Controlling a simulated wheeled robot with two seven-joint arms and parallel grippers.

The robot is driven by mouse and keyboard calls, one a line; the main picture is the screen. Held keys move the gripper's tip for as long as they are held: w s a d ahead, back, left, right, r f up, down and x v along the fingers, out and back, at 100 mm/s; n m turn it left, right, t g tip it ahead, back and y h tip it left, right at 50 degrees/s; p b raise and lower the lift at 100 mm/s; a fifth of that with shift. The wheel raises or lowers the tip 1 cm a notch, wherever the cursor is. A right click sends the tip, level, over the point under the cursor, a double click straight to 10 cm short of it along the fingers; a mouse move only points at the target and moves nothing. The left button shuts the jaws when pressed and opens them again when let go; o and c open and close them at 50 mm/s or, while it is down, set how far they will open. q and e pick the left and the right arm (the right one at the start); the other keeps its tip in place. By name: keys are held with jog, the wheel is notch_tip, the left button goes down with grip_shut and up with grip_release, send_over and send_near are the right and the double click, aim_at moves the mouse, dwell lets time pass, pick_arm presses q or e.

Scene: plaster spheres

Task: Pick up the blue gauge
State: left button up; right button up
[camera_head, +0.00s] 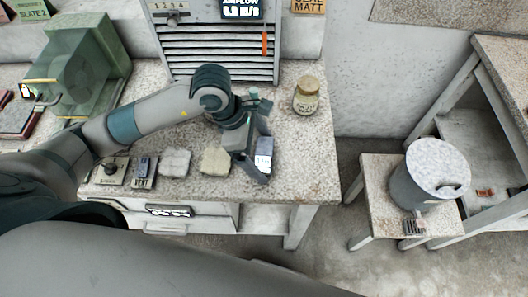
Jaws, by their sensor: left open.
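My left arm reaches in from the left over the speckled bench (310,180). Its left gripper (256,165) points down near the bench's front right part and is open. A small thing with a pale blue-grey face (264,154) shows right at the fingers. It looks like the blue gauge, but the fingers hide part of it. I cannot tell whether the fingers touch it. My right gripper is not in view.
Two pale rough slabs (214,161) and small switch panels (145,168) lie left of the gripper. A lidded jar (306,96) stands behind right. A slatted vent unit (220,50) backs the bench. A grey drum (428,175) stands on a stool (380,205) at right.

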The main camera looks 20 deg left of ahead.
aim_at(267, 151)
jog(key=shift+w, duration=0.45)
pick_arm(q)
jog(key=c, duration=1.3)
jog(key=shift+o, duration=0.2)
jog(key=shift+r, duration=0.45)
notch_tip(267, 151, up, 3)
jog(key=shift+w+f+b, duration=0.1)
jog(key=shift+b, duration=0.7)
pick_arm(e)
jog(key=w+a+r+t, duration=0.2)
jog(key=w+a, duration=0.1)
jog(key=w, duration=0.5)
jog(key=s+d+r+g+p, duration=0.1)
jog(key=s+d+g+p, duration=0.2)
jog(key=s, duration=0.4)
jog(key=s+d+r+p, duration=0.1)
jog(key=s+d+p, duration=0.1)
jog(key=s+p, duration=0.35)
pick_arm(q)
jog(key=s+d+r+p, duration=0.4)
jog(key=s+r+p, duration=0.2)
jog(key=s, duration=0.5)
jog(key=shift+d+r, duration=0.2)
jog(key=shift+r, duration=0.45)
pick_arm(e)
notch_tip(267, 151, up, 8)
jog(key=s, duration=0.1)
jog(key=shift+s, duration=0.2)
